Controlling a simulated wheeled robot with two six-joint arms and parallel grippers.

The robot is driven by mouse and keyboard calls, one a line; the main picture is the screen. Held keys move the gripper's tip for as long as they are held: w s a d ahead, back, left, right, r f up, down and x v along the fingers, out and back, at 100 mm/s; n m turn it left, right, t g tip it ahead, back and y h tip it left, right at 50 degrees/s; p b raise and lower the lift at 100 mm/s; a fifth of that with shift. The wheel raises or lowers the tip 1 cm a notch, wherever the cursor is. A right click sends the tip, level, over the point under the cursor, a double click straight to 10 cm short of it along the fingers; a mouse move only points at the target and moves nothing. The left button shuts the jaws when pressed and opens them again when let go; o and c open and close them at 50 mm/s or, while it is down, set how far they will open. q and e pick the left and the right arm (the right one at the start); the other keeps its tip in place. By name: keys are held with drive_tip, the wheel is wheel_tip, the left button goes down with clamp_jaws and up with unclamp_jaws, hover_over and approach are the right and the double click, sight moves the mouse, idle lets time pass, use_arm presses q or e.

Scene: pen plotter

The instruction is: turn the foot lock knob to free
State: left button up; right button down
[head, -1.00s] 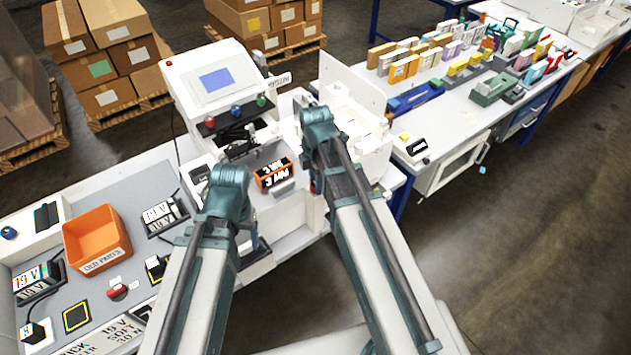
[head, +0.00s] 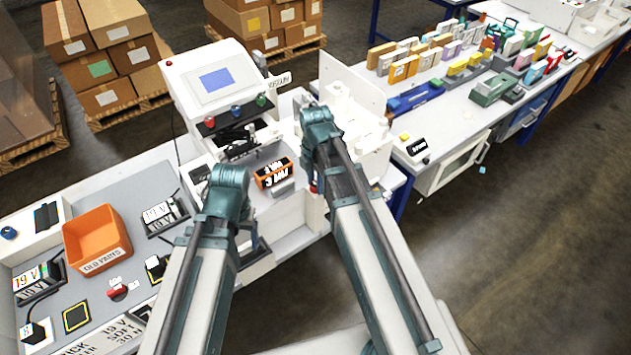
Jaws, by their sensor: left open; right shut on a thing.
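The pen plotter is the white machine with a blue screen (head: 217,80) in the middle of the head view. My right arm reaches to its right part, and my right gripper (head: 314,184) points down there, mostly hidden behind the arm. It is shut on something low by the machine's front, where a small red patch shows. The foot lock knob cannot be made out clearly; what the jaws hold is hidden. My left gripper (head: 249,236) hangs in front of the machine, open, partly hidden by its wrist, with nothing seen in it.
An orange bin (head: 96,242) stands on the grey bench at left. A second table (head: 450,125) with several coloured boxes stands at right. The floor at lower right is clear.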

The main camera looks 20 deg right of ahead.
sight(315, 184)
drive_tip(key=c, duration=0.5)
unclamp_jaws()
drive_tip(key=shift+r, duration=0.15)
wheel_tip(315, 184, up, 14)
drive_tip(key=p, duration=1.3)
drive_tip(key=shift+f+p, duration=0.25)
drive_tip(key=shift+p, duration=0.15)
drive_tip(key=s+a+f+m+b, duration=0.5)
drive_tip(key=s+f+m+b, duration=0.1)
drive_tip(key=f+m+b, duration=0.2)
drive_tip(key=s+a+f+m+h+b, duration=0.1)
drive_tip(key=s+a+f+m+b, duration=0.4)
drive_tip(key=m, duration=0.5)
wheel_tip(315, 184, down, 3)
drive_tip(key=s+b, duration=0.2)
drive_tip(key=b, duration=0.1)
drive_tip(key=shift+a, duration=0.3)
